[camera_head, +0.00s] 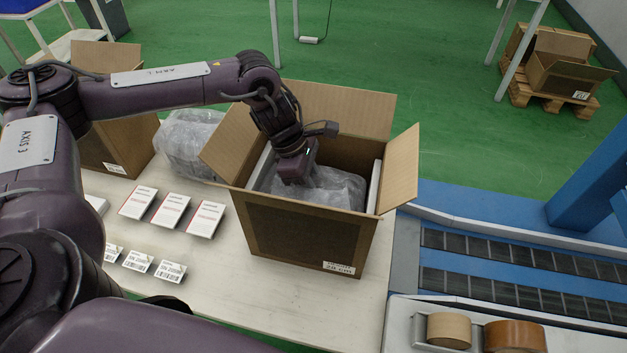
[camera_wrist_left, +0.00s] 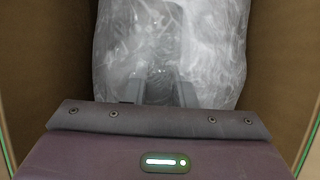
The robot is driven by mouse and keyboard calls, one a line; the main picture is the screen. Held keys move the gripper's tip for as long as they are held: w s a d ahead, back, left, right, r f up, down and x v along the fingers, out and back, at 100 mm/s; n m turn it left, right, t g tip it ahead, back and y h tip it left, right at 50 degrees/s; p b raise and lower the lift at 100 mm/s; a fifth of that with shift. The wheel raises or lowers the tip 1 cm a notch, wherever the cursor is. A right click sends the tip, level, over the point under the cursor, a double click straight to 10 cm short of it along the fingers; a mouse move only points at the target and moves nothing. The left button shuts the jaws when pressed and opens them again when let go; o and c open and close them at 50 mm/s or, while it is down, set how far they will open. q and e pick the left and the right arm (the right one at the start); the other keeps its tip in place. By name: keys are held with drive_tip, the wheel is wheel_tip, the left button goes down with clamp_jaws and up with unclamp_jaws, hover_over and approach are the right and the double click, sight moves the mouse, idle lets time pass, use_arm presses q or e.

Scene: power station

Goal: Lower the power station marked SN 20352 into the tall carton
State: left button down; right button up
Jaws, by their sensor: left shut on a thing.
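The tall carton (camera_head: 310,230) stands on the table with its flaps spread open. The power station (camera_head: 330,187), wrapped in clear plastic, is inside the carton, with its top below the rim. White padding (camera_head: 374,186) shows at the carton's inner sides. My left gripper (camera_head: 298,180) reaches down into the carton and is shut on the wrapped power station. In the left wrist view the wrapped power station (camera_wrist_left: 215,50) lies between brown carton walls, and the gripper's fingers (camera_wrist_left: 160,90) reach onto it. The SN marking is not readable. My right gripper is not in view.
Another bagged item (camera_head: 188,143) sits left of the carton, beside a second open carton (camera_head: 120,145). White booklets (camera_head: 170,210) and barcode labels (camera_head: 138,261) lie on the table (camera_head: 250,310). A blue roller conveyor (camera_head: 510,255) and tape rolls (camera_head: 449,329) are at the right.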

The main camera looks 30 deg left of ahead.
use_arm(q)
drive_tip(key=shift+d+r, duration=0.2)
drive_tip(key=shift+d, duration=0.2)
idle(0.4)
